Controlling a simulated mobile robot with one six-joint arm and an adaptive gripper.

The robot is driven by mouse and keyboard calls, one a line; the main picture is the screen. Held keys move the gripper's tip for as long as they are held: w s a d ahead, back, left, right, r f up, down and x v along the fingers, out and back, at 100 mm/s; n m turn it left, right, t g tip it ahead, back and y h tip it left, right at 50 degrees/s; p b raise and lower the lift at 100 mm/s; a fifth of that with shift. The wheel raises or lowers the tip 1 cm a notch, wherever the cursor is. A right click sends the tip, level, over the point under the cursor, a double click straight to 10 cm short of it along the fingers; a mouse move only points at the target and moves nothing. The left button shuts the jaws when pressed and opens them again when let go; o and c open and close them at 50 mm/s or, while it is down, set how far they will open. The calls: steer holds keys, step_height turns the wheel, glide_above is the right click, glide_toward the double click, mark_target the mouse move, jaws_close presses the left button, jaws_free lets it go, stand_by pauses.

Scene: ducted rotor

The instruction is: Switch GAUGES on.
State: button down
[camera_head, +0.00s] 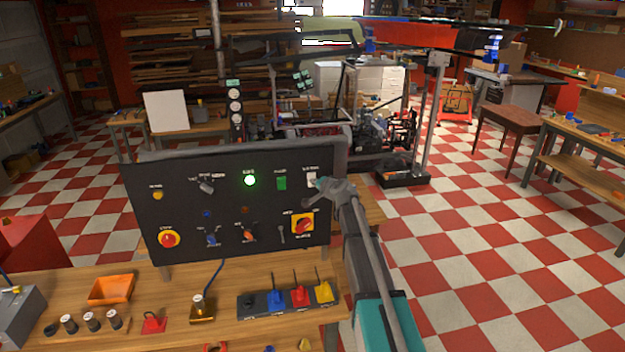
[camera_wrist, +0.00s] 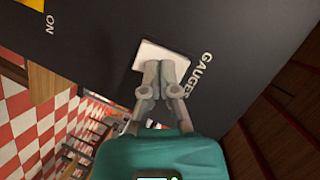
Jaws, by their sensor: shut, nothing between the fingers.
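The GAUGES switch is a white plate (camera_wrist: 148,52) on a black panel in the wrist view, with the word GAUGES printed beside it. It also shows as a small white plate (camera_head: 311,177) at the panel's upper right in the head view. My gripper (camera_wrist: 167,65) is shut and empty, its fingertips together over the plate. They hide the middle of the plate, so I cannot tell the switch's position or whether they touch it. In the head view my gripper (camera_head: 321,184) is at the plate's lower right edge.
The black panel (camera_head: 225,215) also carries a lit green lamp (camera_head: 250,181), a green switch (camera_head: 281,183), a red knob on yellow (camera_head: 303,225) and a red button on yellow (camera_head: 168,239). A wooden bench (camera_head: 225,335) with small parts stands in front.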

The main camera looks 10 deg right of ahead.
steer(key=shift+s+f, duration=0.2)
steer(key=shift+s, duration=0.25)
steer(key=shift+s+f+b, duration=0.35)
steer(key=shift+s+b, duration=0.05)
steer(key=shift+s, duration=0.35)
steer(key=shift+s+f+b, duration=0.35)
steer(key=shift+s+b, duration=0.05)
steer(key=shift+s, duration=0.4)
steer(key=shift+s+f+b, duration=0.35)
steer(key=shift+s+b, duration=0.05)
steer(key=shift+s, duration=0.35)
steer(key=s+a+f+n+g+h+b, duration=0.1)
steer(key=s+a+f+n+g+b, duration=0.3)
steer(key=s+f, duration=0.6)
steer(key=s+a+f+n+g+b, duration=0.1)
steer(key=s+a+f+n+g, duration=0.4)
steer(key=s, duration=1)
steer(key=s+d+f+g+h+b, duration=0.1)
steer(key=s+d+f+g, duration=0.1)
steer(key=s, duration=0.3)
steer(key=s+d+f+n+g+h, duration=0.1)
steer(key=s+d+f+g+h, duration=0.1)
steer(key=s, duration=0.4)
steer(key=shift+s+d+f+g+h+b, duration=0.2)
steer(key=shift+d+f+g+h+b, duration=0.15)
steer(key=shift+f+g+b, duration=0.1)
